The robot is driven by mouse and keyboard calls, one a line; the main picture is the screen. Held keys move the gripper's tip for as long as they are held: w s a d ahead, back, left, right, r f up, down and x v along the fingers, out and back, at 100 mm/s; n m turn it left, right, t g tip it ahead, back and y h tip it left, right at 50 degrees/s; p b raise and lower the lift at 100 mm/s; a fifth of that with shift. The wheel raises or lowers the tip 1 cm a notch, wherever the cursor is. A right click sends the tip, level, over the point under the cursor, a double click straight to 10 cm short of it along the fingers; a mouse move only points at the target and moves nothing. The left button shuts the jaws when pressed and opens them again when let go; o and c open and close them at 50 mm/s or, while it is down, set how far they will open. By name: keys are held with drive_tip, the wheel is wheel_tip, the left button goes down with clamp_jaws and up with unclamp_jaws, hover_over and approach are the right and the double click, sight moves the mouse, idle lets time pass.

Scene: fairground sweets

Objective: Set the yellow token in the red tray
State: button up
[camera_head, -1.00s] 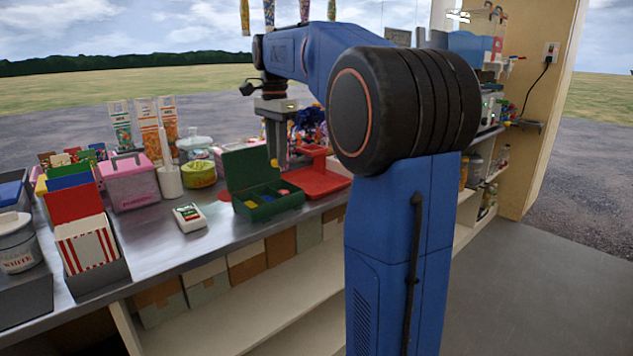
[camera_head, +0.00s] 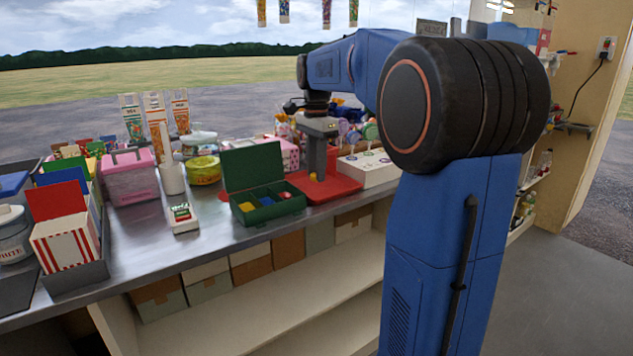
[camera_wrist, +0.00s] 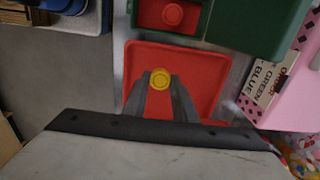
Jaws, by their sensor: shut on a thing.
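The yellow token (camera_wrist: 160,78) is round and sits between the fingertips of my gripper (camera_wrist: 160,82) in the wrist view. My gripper is shut on it. The red tray (camera_wrist: 212,72) lies directly below the token in the wrist view; I cannot tell how high above it the token is. In the head view the red tray (camera_head: 342,185) is right of the green box, with my gripper (camera_head: 316,177) over it and the yellow token (camera_head: 314,177) small at the fingertips.
An open green box (camera_head: 262,212) with coloured tokens stands left of the tray, its lid up. A white box with round marks (camera_head: 367,168) is right of the tray. A pink box (camera_head: 130,177) and a white packet (camera_head: 181,216) stand further left on the steel counter (camera_head: 150,248).

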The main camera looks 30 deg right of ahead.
drive_tip(key=shift+f, duration=1.9)
drive_tip(key=shift+f, duration=0.15)
drive_tip(key=o, duration=1)
wheel_tip(320, 180, up, 12)
drive_tip(key=shift+r, duration=0.15)
drive_tip(key=s+a+f+n+t, duration=0.1)
drive_tip(key=s+a+f+n, duration=0.45)
drive_tip(key=s, duration=0.25)
drive_tip(key=s+a+f+n+t, duration=0.1)
drive_tip(key=s+a+f+n, duration=0.3)
drive_tip(key=s+a, duration=0.3)
drive_tip(key=s+a+f+n+t, duration=0.1)
drive_tip(key=s+f+n, duration=0.1)
drive_tip(key=s+f, duration=0.2)
drive_tip(key=s+a+f+n+t, duration=0.1)
drive_tip(key=s+f+n, duration=0.2)
drive_tip(key=s+f, duration=0.2)
drive_tip(key=s+a+f+n, duration=0.1)
drive_tip(key=s+f+n, duration=0.2)
drive_tip(key=s+f, duration=0.2)
drive_tip(key=shift+s+a+f+t, duration=0.1)
drive_tip(key=shift+a+f+t, duration=0.1)
drive_tip(key=shift+f+t, duration=0.2)
